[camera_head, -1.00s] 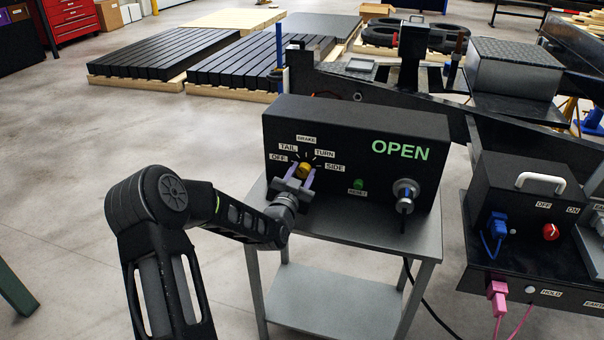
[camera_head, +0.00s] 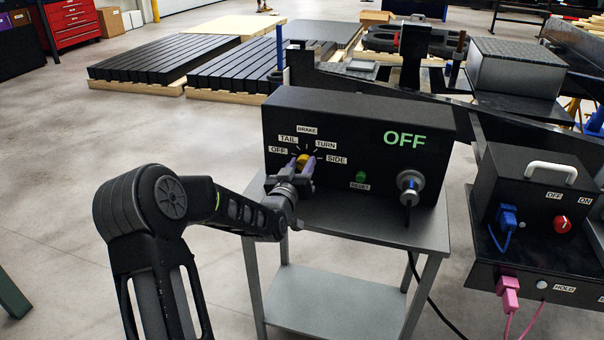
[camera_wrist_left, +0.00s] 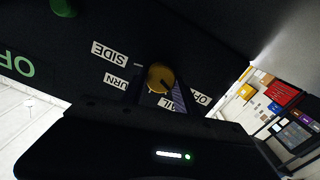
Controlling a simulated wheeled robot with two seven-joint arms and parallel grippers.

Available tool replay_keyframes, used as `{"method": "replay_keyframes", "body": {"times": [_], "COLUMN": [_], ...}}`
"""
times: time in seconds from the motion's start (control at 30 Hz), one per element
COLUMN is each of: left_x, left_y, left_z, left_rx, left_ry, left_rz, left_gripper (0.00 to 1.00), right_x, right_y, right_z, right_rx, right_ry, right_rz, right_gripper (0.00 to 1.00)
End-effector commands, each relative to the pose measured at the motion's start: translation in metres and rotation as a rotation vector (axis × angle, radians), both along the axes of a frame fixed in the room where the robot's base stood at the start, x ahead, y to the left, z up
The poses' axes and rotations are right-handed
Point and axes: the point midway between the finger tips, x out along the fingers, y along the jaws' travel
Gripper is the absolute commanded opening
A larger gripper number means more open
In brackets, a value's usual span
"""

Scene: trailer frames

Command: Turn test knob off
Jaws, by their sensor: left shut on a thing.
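The test box (camera_head: 345,120) is black and stands on a small grey metal table. Its yellow test knob (camera_head: 304,160) sits among the labels OFF, TAIL, BRAKE, TURN and SIDE. The green display text (camera_head: 404,139) on the box reads OFF. My left gripper (camera_head: 303,168) is at the knob, its fingers on either side, shut on it. The left wrist view shows the yellow knob (camera_wrist_left: 160,78) between the fingers, with part of the label ring hidden by the gripper. My right gripper is not in view.
A green reset button (camera_head: 361,177) and a round socket with a plug (camera_head: 410,184) are on the box's right side. A second black box (camera_head: 535,195) with a red knob (camera_head: 563,225) and blue plug stands at the right. Open floor lies to the left.

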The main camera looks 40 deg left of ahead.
Motion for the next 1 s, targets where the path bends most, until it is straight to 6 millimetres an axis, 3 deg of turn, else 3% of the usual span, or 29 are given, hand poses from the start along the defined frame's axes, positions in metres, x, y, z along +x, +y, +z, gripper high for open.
{"method": "replay_keyframes", "body": {"times": [0.03,0.3,0.87,0.9,1.0], "left_x": [0.000,-0.001,-0.001,-0.001,0.000], "left_y": [0.000,0.001,0.001,0.001,0.001], "left_z": [-0.004,-0.002,-0.001,-0.001,-0.001], "left_rx": [-0.029,-0.165,-0.209,-0.209,-0.208], "left_ry": [-0.011,-0.058,-0.071,-0.071,-0.071], "left_rz": [0.000,0.000,0.000,0.000,0.000], "left_gripper": [0.00,0.00,0.00,0.40,0.48], "right_x": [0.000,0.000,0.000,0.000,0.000], "right_y": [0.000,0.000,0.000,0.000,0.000], "right_z": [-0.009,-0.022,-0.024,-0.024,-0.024], "right_rx": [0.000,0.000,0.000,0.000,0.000], "right_ry": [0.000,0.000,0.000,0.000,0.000], "right_rz": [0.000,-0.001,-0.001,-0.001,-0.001], "right_gripper": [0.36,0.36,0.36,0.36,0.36]}}
